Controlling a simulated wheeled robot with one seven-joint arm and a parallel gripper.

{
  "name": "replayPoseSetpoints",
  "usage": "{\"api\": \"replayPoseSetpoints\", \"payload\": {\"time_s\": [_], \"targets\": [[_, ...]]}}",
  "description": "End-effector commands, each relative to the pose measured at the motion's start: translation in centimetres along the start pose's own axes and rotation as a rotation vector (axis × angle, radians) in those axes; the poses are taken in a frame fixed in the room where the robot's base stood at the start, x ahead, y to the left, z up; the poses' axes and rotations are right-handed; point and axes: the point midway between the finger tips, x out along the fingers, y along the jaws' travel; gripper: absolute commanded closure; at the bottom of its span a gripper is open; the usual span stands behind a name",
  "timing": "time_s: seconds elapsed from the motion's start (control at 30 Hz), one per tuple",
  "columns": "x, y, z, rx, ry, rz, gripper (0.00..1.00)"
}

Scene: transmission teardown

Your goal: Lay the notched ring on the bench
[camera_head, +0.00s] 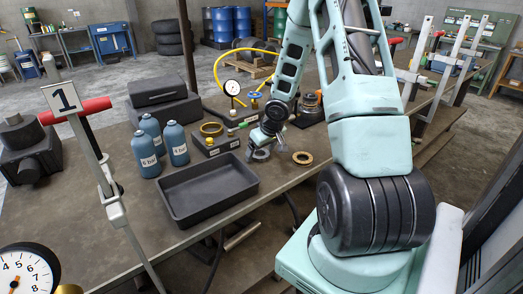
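My gripper (259,147) points down over the front part of the bench (318,145). A grey ring-shaped piece (261,155) shows right at its fingertips, low over or on the bench top. I cannot tell whether the fingers are closed on it. A flat bronze ring (302,158) with an uneven edge lies on the bench just right of the gripper, apart from it. A thicker brass ring (212,129) sits further back on the left. The picture is too small to show which ring is notched.
An empty black tray (208,190) lies left of the gripper near the front edge. Blue bottles (174,143), a dark block with yellow-capped fittings (216,143) and a pressure gauge (232,88) stand behind. A round dark assembly (309,108) stands behind the bronze ring.

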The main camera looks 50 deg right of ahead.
Motion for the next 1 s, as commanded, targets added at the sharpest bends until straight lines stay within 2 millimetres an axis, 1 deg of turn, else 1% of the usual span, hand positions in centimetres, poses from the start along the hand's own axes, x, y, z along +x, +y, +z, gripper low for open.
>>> {"api": "replayPoseSetpoints", "payload": {"time_s": [0.23,0.37,0.47,0.6,0.73,0.9,1.0], "targets": [[-0.1,0.0,-0.1,-0.001,0.000,0.000,0.18],[-1.3,0.1,-0.2,0.001,0.002,0.001,0.18],[-3.2,0.1,-0.3,0.003,0.001,0.001,0.18],[-6.4,0.1,-0.3,0.003,0.002,0.002,0.18],[-9.1,0.1,-0.3,0.003,0.002,0.001,0.18],[-11.4,0.1,-0.2,0.002,0.000,0.001,0.18],[-12.1,0.1,-0.2,0.002,0.000,0.001,0.18]]}}
